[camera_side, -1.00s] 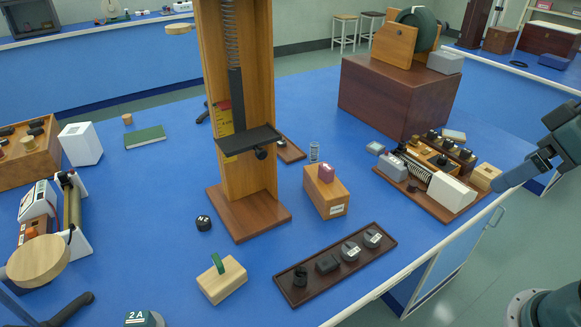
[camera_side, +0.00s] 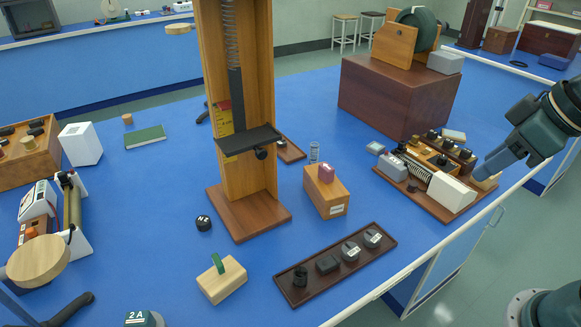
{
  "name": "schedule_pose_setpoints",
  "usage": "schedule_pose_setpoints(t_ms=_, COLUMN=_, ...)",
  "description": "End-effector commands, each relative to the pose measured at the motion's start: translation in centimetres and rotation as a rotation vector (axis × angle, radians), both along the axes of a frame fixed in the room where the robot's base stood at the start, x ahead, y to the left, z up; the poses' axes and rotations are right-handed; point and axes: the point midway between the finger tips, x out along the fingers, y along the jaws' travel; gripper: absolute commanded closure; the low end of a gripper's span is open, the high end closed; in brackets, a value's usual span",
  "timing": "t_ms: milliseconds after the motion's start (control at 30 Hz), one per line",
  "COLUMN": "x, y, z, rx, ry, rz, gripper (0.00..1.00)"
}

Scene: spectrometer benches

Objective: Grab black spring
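A small dark cylindrical piece (camera_side: 300,277), perhaps the black spring, stands at the left end of a dark wooden tray (camera_side: 330,282) near the bench's front edge. It is too small to make out coils. My gripper (camera_side: 486,168) comes in from the right, pointing down and left over the right edge of the bench, far from the tray. Its fingers are not clear, and I see nothing held. A pale, thin spring (camera_side: 314,152) stands behind a wooden block (camera_side: 326,190). Another spring (camera_side: 229,35) hangs in the tall wooden stand (camera_side: 265,110).
A black block (camera_side: 327,263) and two grey slotted weights (camera_side: 351,251) share the tray. A coil apparatus on a wooden board (camera_side: 425,206) lies below my gripper. A block with a green piece (camera_side: 222,281) stands left of the tray. Blue bench top is clear around the tray.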

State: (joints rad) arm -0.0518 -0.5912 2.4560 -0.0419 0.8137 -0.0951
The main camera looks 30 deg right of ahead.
Motion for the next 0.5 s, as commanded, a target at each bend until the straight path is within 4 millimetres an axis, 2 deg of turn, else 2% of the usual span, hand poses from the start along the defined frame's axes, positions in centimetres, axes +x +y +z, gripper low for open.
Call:
schedule_pose_setpoints(t_ms=267, x=4.8, y=3.4, z=-2.0, rx=-0.029, ry=0.036, rz=0.236, gripper=0.61)
schedule_pose_setpoints(t_ms=500, x=8.3, y=6.9, z=-4.6, rx=-0.042, ry=0.056, rz=0.434, gripper=0.61)
